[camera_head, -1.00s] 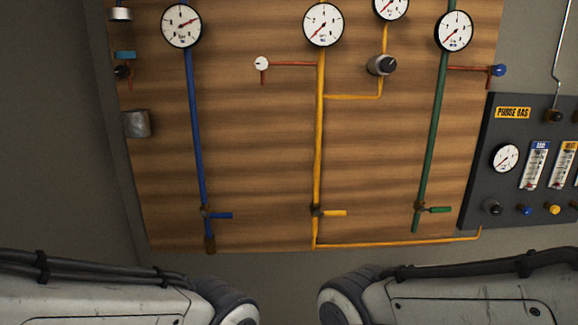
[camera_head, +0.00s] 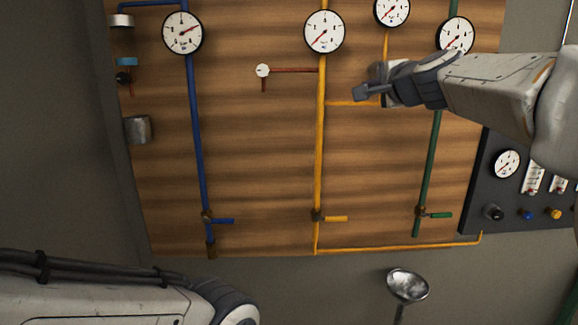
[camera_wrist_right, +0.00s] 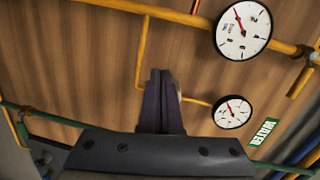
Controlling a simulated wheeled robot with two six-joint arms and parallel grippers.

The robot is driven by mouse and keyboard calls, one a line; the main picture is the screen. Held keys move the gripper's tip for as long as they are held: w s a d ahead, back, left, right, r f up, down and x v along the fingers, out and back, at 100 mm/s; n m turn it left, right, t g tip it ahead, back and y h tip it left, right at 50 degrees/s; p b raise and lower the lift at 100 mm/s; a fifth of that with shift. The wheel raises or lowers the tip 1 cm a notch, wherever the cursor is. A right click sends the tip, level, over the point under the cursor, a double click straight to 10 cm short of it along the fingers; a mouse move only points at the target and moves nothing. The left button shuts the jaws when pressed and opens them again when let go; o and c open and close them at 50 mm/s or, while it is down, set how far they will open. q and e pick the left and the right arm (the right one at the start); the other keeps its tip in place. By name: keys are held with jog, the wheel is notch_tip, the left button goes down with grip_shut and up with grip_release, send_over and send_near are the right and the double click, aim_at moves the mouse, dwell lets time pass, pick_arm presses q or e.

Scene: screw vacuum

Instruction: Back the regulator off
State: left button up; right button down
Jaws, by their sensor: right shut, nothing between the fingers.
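The regulator, a grey knob on the yellow branch pipe (camera_head: 350,103), is hidden behind my right gripper (camera_head: 362,92) in the head view. A small round gauge (camera_head: 391,10) sits just above that spot. In the right wrist view my right gripper (camera_wrist_right: 160,105) has its two dark fingers together in front of the wooden board, with nothing seen between them. A pale edge (camera_wrist_right: 179,92) shows just behind the fingers, possibly part of the regulator. I cannot tell whether the fingers touch it. My left gripper is out of view; only my left arm shows at lower left.
The board (camera_head: 260,150) carries a blue pipe (camera_head: 194,120), a yellow pipe (camera_head: 319,150) and a green pipe (camera_head: 428,160), with gauges and valve levers. A dark gas panel (camera_head: 475,190) is at right. A shiny metal bowl (camera_head: 408,285) stands below the board.

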jog(key=d+r+m+t+h, duration=0.1)
jog(key=d+r+m+h, duration=0.15)
jog(key=d+r, duration=0.2)
jog(key=w+p, duration=0.2)
jog(key=w, duration=0.5)
jog(key=shift+w+y, duration=0.35)
jog(key=shift+w, duration=0.05)
jog(key=shift+d+f, duration=0.15)
jog(key=shift+d, duration=0.25)
jog(key=shift+f+b, duration=0.85)
jog(key=shift+b, duration=0.05)
jog(key=shift+f+b, duration=0.3)
jog(key=shift+b, duration=0.1)
jog(key=shift+d+f, duration=0.1)
dwell(0.4)
